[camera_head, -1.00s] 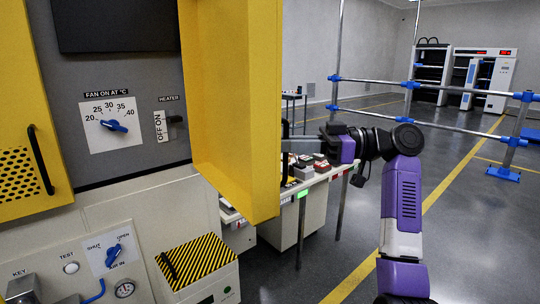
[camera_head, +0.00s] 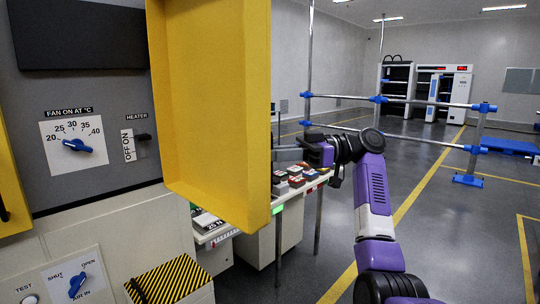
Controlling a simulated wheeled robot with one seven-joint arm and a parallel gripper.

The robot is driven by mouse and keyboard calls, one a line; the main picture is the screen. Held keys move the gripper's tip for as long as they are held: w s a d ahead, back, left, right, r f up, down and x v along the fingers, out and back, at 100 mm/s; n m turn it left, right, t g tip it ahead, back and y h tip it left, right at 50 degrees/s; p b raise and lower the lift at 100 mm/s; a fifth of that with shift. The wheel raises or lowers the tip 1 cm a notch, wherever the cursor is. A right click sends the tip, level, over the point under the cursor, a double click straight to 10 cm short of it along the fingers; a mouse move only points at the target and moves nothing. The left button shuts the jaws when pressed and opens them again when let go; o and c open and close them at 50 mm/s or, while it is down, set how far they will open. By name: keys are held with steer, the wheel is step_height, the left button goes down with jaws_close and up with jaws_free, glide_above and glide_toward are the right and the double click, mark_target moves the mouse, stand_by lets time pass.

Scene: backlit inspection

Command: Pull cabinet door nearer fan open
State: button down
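A yellow cabinet door (camera_head: 208,100) stands swung out from the grey cabinet front, its hollow inner face toward me. Its outer face and any handle there are hidden. The fan dial (camera_head: 73,143), with a blue knob, is on the grey panel left of this door. My gripper (camera_head: 285,148) is just right of the door's free edge, pointing left, with its finger ends partly hidden behind the door. I cannot tell whether it holds a handle. Part of another yellow door (camera_head: 12,190) shows at the far left edge, with a bit of black handle.
A heater switch (camera_head: 142,137) is beside the fan dial. A black-and-yellow striped box (camera_head: 168,282) stands below the open door. A bench (camera_head: 325,180) with small items is behind the door. Blue-jointed rails (camera_head: 425,101) stand further back. The grey floor at right is mostly clear.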

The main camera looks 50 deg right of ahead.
steer(key=c, duration=1.5)
jaws_free()
steer(key=v, duration=0.7)
steer(key=shift+d+b, duration=0.3)
steer(key=shift+b, duration=0.1)
steer(key=shift+s, duration=0.15)
